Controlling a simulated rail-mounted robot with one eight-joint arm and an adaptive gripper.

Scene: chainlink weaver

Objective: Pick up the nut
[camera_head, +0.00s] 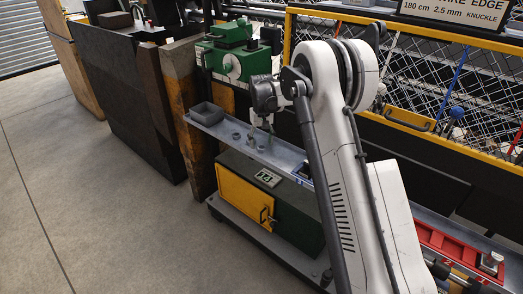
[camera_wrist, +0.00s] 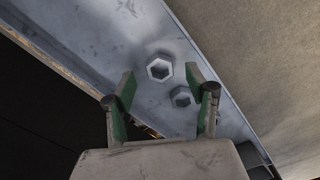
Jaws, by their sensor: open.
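Two grey metal hex nuts lie on the metal shelf (camera_wrist: 95,30) in the wrist view. One nut (camera_wrist: 160,68) shows its bright hexagonal hole between the fingertips; the other nut (camera_wrist: 182,97) lies closer to the right finger. My gripper (camera_wrist: 159,74) is open, with green-padded fingers either side of the nuts in the picture. It holds nothing, and contact is not visible. In the head view my gripper (camera_head: 260,127) points down over the shelf, close to small grey pieces (camera_head: 236,136). Which nut the task means cannot be told.
A small grey bin (camera_head: 207,114) stands at the shelf's left end. A green machine (camera_head: 232,60) stands behind it. A yellow-doored cabinet (camera_head: 243,200) is below the shelf. A red tray (camera_head: 450,248) lies at right. The floor at left is clear.

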